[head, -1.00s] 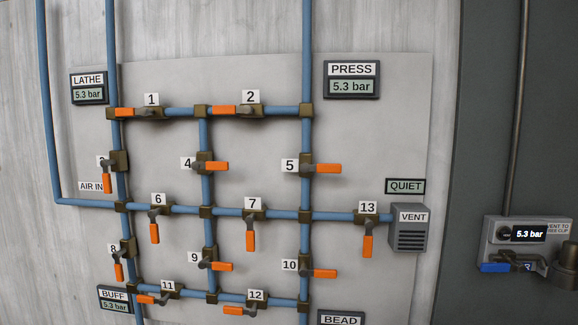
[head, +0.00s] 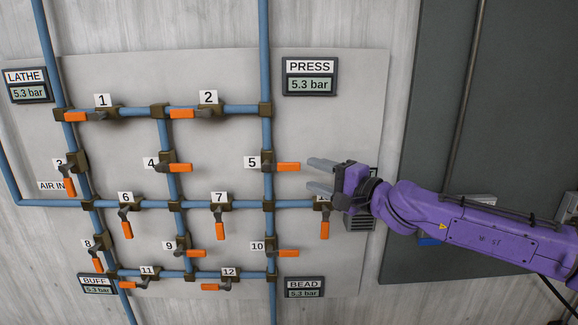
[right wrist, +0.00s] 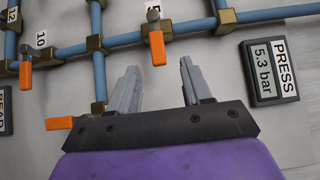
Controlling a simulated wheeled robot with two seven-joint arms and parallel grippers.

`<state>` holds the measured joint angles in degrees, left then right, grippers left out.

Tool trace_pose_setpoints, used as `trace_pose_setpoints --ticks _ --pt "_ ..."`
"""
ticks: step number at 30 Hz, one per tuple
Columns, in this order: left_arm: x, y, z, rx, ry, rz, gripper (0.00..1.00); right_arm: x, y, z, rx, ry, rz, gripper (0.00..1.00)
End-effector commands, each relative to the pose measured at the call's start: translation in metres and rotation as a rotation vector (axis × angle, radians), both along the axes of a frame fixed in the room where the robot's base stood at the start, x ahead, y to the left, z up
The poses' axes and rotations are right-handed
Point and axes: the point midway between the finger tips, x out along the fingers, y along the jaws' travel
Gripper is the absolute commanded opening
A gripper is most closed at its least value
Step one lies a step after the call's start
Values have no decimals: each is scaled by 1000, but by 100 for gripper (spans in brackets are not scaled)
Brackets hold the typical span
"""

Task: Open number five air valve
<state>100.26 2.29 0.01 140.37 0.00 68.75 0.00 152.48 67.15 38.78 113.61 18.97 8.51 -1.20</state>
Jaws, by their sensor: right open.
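Valve 5 sits on the right-hand vertical blue pipe, beside its number plate 5 (head: 252,162). Its orange handle (head: 288,167) points right, crosswise to the pipe. My right gripper (head: 312,175) is open and empty, just right of the handle's free end in the head view. In the right wrist view the same handle (right wrist: 157,48) points down toward the gap between the open fingers (right wrist: 160,88). No contact shows. My left gripper is not in view.
The PRESS gauge (head: 310,76) reads 5.3 bar, above right of valve 5. Valve 13's handle (head: 325,228) hangs below my right gripper, which partly hides its plate and the vent box (head: 360,223). Valve 10's handle (head: 286,254) is lower on the same pipe.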

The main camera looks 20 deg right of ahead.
Motion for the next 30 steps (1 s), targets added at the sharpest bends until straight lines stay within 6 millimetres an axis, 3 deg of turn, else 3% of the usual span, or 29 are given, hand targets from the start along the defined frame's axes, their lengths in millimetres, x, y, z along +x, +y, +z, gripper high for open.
trace_pose_setpoints --ticks 2,12,24,28,29,30 --pt "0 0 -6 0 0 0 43 12 8 -7 -2 6 2 49" --pt "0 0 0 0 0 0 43 68 39 -2 -2 4 0 49" --pt "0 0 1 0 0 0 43 78 45 -2 -1 3 1 49" --pt "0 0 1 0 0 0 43 78 44 -2 -1 3 1 7" --pt "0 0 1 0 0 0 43 78 44 -2 -1 3 1 0" --pt "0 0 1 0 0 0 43 78 44 -2 -1 3 1 0"
